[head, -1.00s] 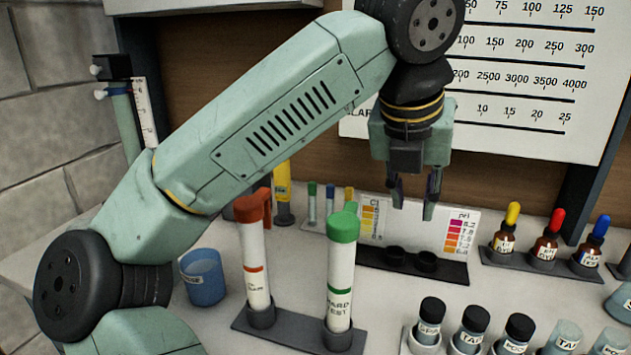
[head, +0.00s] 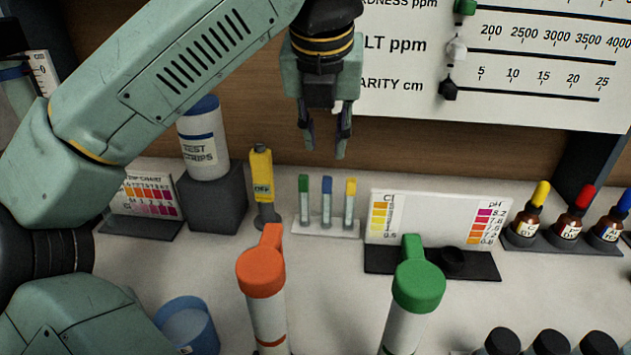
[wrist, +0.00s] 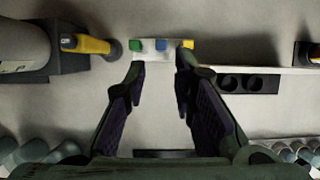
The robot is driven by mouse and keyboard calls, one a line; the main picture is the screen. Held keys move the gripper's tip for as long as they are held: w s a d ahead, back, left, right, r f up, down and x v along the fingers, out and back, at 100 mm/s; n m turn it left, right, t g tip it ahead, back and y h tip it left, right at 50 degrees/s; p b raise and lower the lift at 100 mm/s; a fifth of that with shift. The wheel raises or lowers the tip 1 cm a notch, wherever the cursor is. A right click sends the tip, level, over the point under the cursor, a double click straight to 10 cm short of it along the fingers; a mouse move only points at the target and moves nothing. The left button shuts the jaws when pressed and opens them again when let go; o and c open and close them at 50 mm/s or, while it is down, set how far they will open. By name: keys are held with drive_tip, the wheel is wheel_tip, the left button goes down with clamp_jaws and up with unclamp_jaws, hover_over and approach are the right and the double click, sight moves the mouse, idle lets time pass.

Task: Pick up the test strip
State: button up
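I cannot make out a loose test strip in either view. A white bottle (head: 203,140) with a blue cap, labelled as test strips, stands on a dark block at the left; its grey side shows at the upper left of the wrist view (wrist: 22,48). My gripper (head: 325,147) is open and empty. It hangs fingers down, above and apart from a small white rack (head: 325,229) of three vials with green, blue and yellow caps. The wrist view shows the spread fingers (wrist: 160,78) with the rack (wrist: 158,56) just beyond their tips.
A yellow pen-like meter (head: 262,180) stands between the bottle's block (head: 213,200) and the rack. A colour chart (head: 153,193) stands far left, a Cl/pH chart (head: 436,217) right. Orange-capped (head: 262,268) and green-capped (head: 417,285) tubes stand in front, with a blue cup (head: 187,325).

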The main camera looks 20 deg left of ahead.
sight(327, 179)
drive_tip(key=p+x, duration=0.3)
drive_tip(key=x, duration=0.7)
drive_tip(key=shift+d+f, duration=0.1)
drive_tip(key=shift+f, duration=0.25)
drive_tip(key=shift+c, duration=0.5)
drive_tip(key=c, duration=0.4)
